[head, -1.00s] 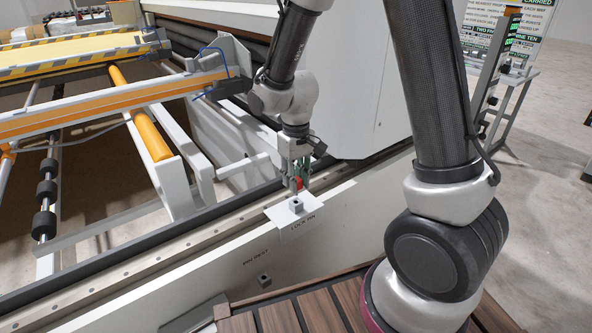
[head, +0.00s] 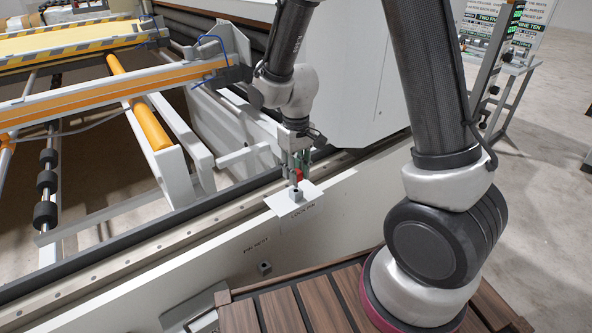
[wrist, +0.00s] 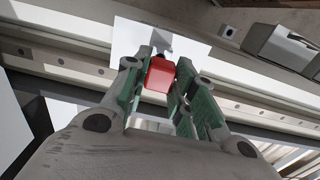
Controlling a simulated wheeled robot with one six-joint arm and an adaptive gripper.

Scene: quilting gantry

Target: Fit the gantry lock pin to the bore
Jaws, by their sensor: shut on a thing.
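My gripper (head: 299,164) points down, with its green-padded fingers closed on the red head of the lock pin (head: 297,174). In the wrist view the red pin head (wrist: 160,74) sits between the fingertips of my gripper (wrist: 160,78). A small grey bore block (head: 297,194) stands on a white plate (head: 277,203) marked LOCK PIN. The pin is just above and behind the block in the head view. The pin's lower end is hidden or too small to make out, so I cannot tell whether it touches the bore.
A small grey block (head: 265,268) by the PIN REST lettering sits on the side of the pale beam (head: 200,271). A wooden slatted deck (head: 290,310) lies in front. Rails with an orange roller (head: 146,124) stand at left, a white housing (head: 365,85) behind.

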